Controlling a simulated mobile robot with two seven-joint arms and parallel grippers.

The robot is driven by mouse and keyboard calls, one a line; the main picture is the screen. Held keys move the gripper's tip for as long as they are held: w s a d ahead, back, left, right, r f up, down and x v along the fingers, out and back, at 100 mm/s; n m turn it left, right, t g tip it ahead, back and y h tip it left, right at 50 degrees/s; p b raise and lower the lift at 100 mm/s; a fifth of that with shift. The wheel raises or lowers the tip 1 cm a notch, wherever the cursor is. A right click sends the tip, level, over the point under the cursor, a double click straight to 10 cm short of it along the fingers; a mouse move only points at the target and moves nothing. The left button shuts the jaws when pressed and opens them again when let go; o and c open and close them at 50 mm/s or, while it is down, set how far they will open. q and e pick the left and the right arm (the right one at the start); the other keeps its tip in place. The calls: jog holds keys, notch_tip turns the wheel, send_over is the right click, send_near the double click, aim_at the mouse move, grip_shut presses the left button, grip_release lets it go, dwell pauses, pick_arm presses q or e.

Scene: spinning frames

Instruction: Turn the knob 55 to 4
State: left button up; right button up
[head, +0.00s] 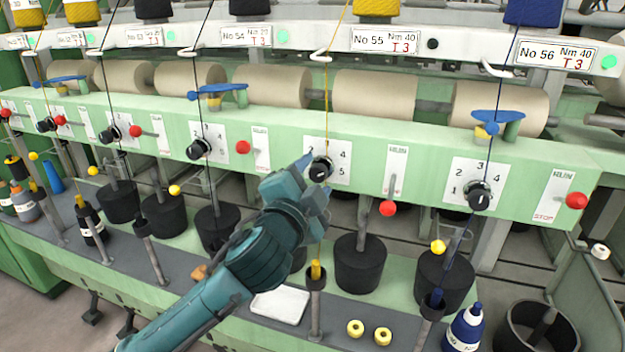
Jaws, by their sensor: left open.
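The black knob 55 (320,168) sits on its white dial plate (344,166) on the pale green panel, under the label No 55 (385,40). The digits 4 and 5 show on the right of the plate; its left side is partly hidden by my gripper. A small light mark shows on the knob, but I cannot tell which digit it points to. My left gripper (316,177) is open. Its fingertips are at the knob's left and lower edge; I cannot tell if they touch it. My right gripper is not in view.
A red-tipped stop lever (388,207) hangs right of the dial. A yellow thread (327,100) runs down past the knob. Knob 56 (479,196) is further right. Black cylinders (360,264), small yellow rings (355,327) and a white tray (280,305) are below.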

pick_arm(q)
jog(key=b+v, duration=0.2)
jog(key=v, duration=1.1)
jog(key=shift+s, duration=0.1)
notch_tip(320, 180, down, 21)
jog(key=a+n+g, duration=0.3)
jog(key=n+g, duration=0.1)
jog(key=n, duration=0.2)
jog(key=s+a+f+n+g+y, duration=0.1)
jog(key=s+a+f+n, duration=0.2)
jog(key=s+f, duration=0.3)
jog(key=s+a+f+n+g+y, duration=0.1)
jog(key=s+a+f+n, duration=0.3)
jog(key=f, duration=0.9)
jog(key=s+g, duration=0.1)
jog(key=s, duration=0.2)
jog(key=shift+s+y, duration=0.2)
jog(key=shift+y, duration=0.1)
jog(key=shift+a, duration=0.1)
